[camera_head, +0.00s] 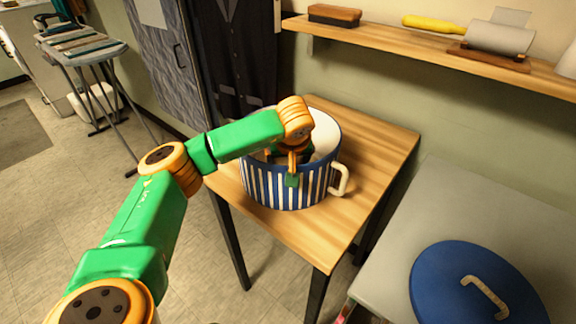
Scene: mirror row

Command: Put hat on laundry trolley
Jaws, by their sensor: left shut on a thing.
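A round blue-and-white striped box (283,190) with a cream handle on its right side stands open on a small wooden table (375,140). Its pale inside shows at the top. My left gripper (283,169) is at the box's near rim, one green fingertip in front of the striped wall, and is shut on it. The gripper and wrist hide part of the inside. I cannot make out a hat. My right gripper is not in view.
A blue round lid (470,285) with a cream handle lies on a grey surface (500,210) at the right. A wall shelf (400,45) holds a brush (334,15) and a yellow-handled tool (432,23). Dark clothes hang behind the table. The floor at left is open.

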